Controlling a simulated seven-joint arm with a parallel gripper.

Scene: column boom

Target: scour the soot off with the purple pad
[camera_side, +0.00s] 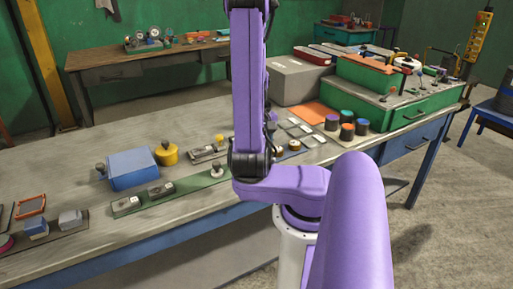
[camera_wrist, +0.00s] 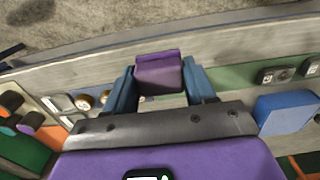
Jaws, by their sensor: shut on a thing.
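The purple pad (camera_wrist: 158,74) is between the two blue-grey fingers of my gripper (camera_wrist: 160,82) in the wrist view. My gripper is shut on it and holds it over the grey bench top (camera_wrist: 60,78), near the front edge. I cannot tell whether the pad touches the surface below it. In the side view my arm hides the gripper and the pad. I cannot make out a clear soot patch in either view; the area under the pad is partly hidden by the pad and fingers.
A blue box (camera_side: 134,169) and a green strip with switches (camera_side: 190,187) lie left of my arm. Several dark round knobs with coloured tops (camera_side: 347,131) stand on the right, before a green cabinet (camera_side: 400,104). A grey box (camera_side: 297,80) stands behind. The bench's left middle is fairly clear.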

